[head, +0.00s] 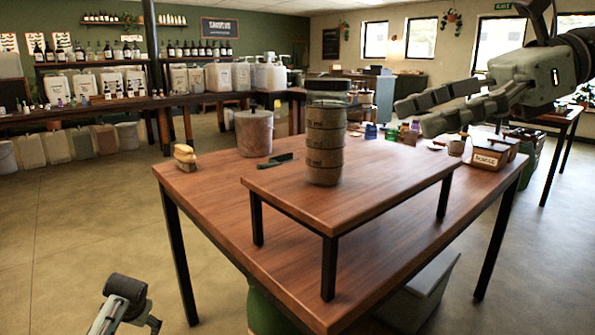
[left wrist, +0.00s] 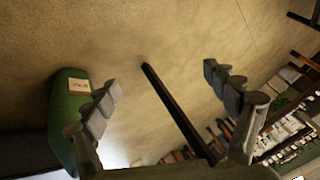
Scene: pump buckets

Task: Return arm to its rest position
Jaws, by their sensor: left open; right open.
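My right gripper (head: 412,113) is in the upper right of the head view, above the far right side of the wooden table (head: 215,215). Its fingers point left, stand apart and hold nothing. Part of my left arm shows low at the left edge of the table in the head view, beside the near-left leg. In the left wrist view my left gripper (left wrist: 164,82) has its two fingers spread wide with nothing between them. Floor and a dark table leg (left wrist: 172,105) lie beyond them.
A raised wooden stand (head: 375,190) on the table bears a tall stacked clear container (head: 325,145). A grey bucket (head: 254,133), a brush (head: 185,157) and a labelled box (head: 488,156) stand around it. A green bin (left wrist: 68,120) shows in the left wrist view.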

